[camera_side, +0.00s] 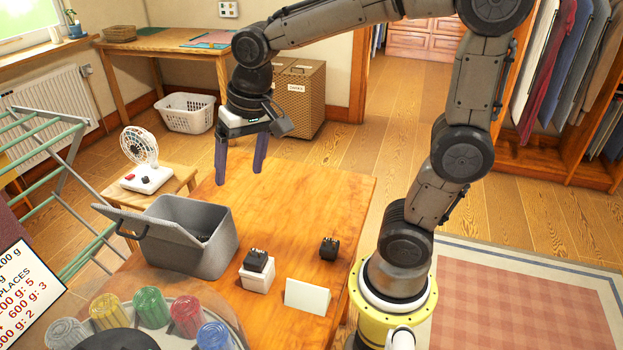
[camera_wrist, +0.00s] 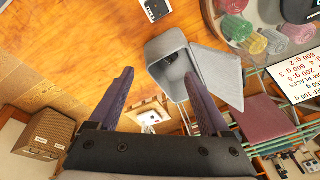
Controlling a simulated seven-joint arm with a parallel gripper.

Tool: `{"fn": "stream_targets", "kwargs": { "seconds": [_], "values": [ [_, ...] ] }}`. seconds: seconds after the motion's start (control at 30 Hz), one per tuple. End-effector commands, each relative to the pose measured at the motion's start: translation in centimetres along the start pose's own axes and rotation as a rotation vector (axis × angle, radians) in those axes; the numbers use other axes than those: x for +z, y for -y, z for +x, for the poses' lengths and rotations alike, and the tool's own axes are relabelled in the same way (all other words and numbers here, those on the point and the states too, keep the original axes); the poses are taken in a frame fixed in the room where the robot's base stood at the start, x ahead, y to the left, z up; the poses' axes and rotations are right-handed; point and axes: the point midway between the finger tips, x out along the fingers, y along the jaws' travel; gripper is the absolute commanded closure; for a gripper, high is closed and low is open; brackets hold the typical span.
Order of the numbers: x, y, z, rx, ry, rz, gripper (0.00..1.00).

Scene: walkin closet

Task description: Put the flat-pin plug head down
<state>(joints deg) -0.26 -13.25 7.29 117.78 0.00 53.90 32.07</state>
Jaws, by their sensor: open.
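Two small black plug heads show in the side view. One plug head (camera_side: 257,261) sits on a white block (camera_side: 257,280), with small prongs on top. The other plug head (camera_side: 329,248) stands on the bare table (camera_side: 300,205) to its right, also with prongs upward. The pins are too small to tell which plug is flat-pin. The wrist view shows the black plug (camera_wrist: 156,8) on the white block at its top edge. My gripper (camera_side: 241,172) is open and empty, high above the table's far left part; its fingers also show in the wrist view (camera_wrist: 156,78).
A grey bin (camera_side: 225,252) with its lid open holds something dark. A blank white card (camera_side: 307,297) stands in front of the plugs. Several coloured cups (camera_side: 151,307) stand on a round tray at front left. A white fan (camera_side: 147,178) is on a stool. The table's far right is clear.

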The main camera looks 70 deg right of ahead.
Motion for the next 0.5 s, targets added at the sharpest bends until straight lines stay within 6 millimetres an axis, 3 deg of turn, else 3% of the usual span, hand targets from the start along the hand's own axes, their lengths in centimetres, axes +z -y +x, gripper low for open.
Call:
{"fn": "stream_targets", "kwargs": {
  "seconds": [0.1, 0.3, 0.5],
  "values": [
    [3.8, -2.4, -2.5, -0.039, -0.077, -0.174, 0.19],
    [8.9, -5.6, -3.7, -0.065, -0.184, -0.422, 0.19],
    [11.1, -7.0, -3.5, -0.067, -0.234, -0.541, 0.19]
  ]
}}
